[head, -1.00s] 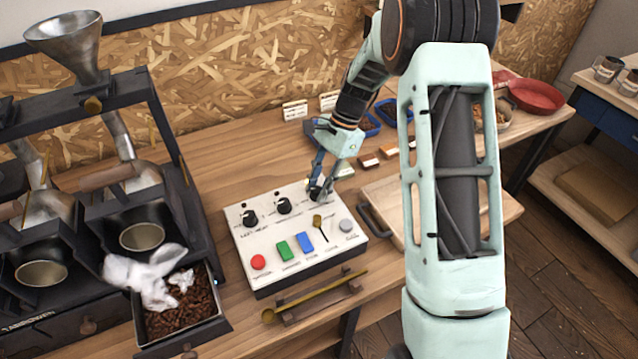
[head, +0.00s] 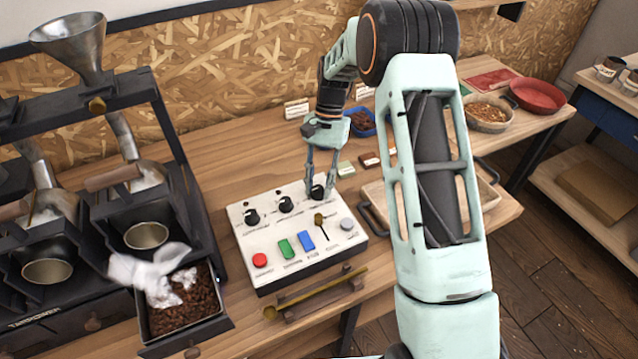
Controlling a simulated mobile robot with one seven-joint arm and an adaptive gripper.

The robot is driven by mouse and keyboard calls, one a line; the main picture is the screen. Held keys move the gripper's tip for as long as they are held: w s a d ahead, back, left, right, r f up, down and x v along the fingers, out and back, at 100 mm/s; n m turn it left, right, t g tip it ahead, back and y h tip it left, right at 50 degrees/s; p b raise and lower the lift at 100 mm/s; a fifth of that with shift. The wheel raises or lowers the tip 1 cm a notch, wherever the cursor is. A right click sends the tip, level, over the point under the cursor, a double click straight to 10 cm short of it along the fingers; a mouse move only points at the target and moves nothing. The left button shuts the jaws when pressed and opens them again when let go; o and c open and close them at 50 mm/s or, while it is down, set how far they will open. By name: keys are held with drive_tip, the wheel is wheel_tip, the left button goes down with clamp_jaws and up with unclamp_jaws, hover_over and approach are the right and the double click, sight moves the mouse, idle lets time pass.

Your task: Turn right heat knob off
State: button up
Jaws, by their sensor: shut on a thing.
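The white control panel (head: 262,236) sits on the wooden bench in the head view. It has a row of black knobs along its back. The left knob (head: 252,217) and the middle knob (head: 285,205) are uncovered. The right heat knob (head: 317,192) is at the panel's back right, partly hidden by my fingers. My gripper (head: 320,190) points down over it from behind, with its fingers shut around the knob. The knob's pointer direction is too small to tell.
Coloured buttons and a brass-topped lever (head: 319,220) lie just in front of the knob. The roaster (head: 165,150) stands left, with a drawer of beans (head: 185,305). A brass scoop (head: 315,292) lies in front. A wooden tray (head: 375,193) is at right.

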idle(0.4)
drive_tip(key=o, duration=1.2)
drive_tip(key=shift+c, duration=0.2)
drive_tip(key=v, duration=1.2)
